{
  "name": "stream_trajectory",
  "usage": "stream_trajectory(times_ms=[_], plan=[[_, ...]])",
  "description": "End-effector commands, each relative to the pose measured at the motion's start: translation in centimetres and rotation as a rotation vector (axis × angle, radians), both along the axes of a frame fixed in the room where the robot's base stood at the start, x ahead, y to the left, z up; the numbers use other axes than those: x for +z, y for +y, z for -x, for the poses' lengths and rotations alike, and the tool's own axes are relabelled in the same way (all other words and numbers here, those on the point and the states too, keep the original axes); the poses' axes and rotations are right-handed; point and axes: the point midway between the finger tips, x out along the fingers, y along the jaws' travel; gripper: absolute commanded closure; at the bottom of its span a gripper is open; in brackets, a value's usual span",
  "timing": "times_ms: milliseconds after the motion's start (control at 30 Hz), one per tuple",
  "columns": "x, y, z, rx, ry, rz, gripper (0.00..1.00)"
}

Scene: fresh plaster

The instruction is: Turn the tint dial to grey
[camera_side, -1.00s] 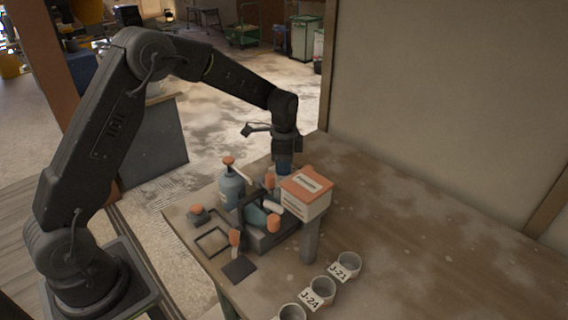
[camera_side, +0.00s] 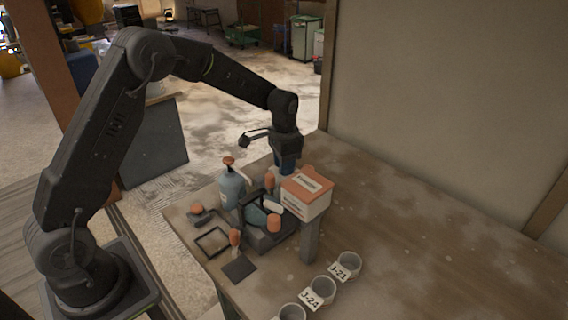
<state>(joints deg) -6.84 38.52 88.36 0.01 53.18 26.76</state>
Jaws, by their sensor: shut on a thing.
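My gripper (camera_side: 285,168) points down at the far end of the cluttered table, just behind an orange-and-white box (camera_side: 306,197). It is shut, and its fingertips are low and largely screened by the box. The tint dial itself is not clear in this view; it appears to be between the fingers, hidden by them and the box. I cannot read any colour mark or tell which tint it points to.
A blue-grey bottle with an orange top (camera_side: 231,188) stands left of my gripper. A dark tote (camera_side: 268,238) with orange-capped things is in front. Several labelled cups, one marked J-21 (camera_side: 347,265), line the near table. The table's right side (camera_side: 440,260) is clear.

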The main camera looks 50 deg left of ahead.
Motion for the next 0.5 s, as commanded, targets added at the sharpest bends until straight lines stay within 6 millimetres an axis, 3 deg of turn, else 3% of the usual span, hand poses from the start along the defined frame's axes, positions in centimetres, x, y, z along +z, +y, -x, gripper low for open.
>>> stream_trajectory(times_ms=[500], plan=[[0.03,-0.09,-0.07,0.412,-0.004,0.001,0.94]])
